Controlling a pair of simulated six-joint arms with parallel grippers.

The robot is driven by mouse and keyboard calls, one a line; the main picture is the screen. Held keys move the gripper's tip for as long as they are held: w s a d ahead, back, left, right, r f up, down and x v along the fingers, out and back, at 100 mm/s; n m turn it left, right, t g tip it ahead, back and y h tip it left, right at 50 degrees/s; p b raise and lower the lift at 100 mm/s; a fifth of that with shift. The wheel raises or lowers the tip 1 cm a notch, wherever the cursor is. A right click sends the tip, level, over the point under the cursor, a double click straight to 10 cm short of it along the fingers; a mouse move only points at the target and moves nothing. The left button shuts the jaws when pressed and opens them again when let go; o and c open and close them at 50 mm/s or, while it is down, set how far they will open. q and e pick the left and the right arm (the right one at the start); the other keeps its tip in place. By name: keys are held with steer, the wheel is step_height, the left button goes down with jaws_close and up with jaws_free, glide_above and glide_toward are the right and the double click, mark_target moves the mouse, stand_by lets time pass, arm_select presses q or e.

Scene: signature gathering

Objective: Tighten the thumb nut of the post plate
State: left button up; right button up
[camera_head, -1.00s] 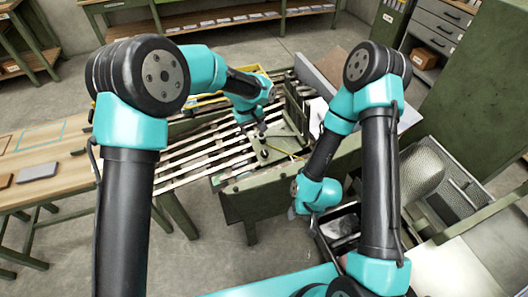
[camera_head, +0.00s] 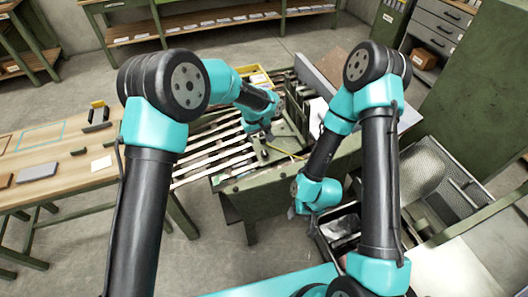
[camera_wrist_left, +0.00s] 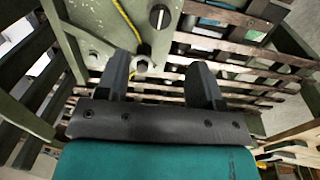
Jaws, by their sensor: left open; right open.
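The green post plate (camera_head: 288,146) lies at the end of the slatted table. In the left wrist view it shows at the upper left (camera_wrist_left: 90,42). A round slotted knob (camera_wrist_left: 158,17), perhaps the thumb nut, sits on it at the top of that view. A small round metal fitting (camera_wrist_left: 142,64) shows beside the left finger. My left gripper (camera_wrist_left: 160,62) is open with nothing clearly between its fingers; in the head view it is just above the plate (camera_head: 268,134). Contact cannot be told. My right gripper (camera_head: 292,211) is low by the dark bin, its fingers barely visible.
A dark bin (camera_head: 320,238) stands below my right gripper. A mesh basket (camera_head: 437,190) is at the right. The slatted table (camera_head: 205,160) extends left. A wooden bench (camera_head: 70,157) at far left carries small items. A yellow cord (camera_wrist_left: 128,22) runs over the plate.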

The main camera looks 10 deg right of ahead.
mark_target(264, 152)
arm_select(q)
steer(key=f, duration=0.3)
steer(key=d+f, duration=0.1)
steer(key=f, duration=0.3)
steer(key=d+f, duration=0.1)
steer(key=f, duration=0.3)
steer(key=shift+w, duration=0.1)
steer(key=shift+c, duration=0.2)
steer(key=c, duration=0.9)
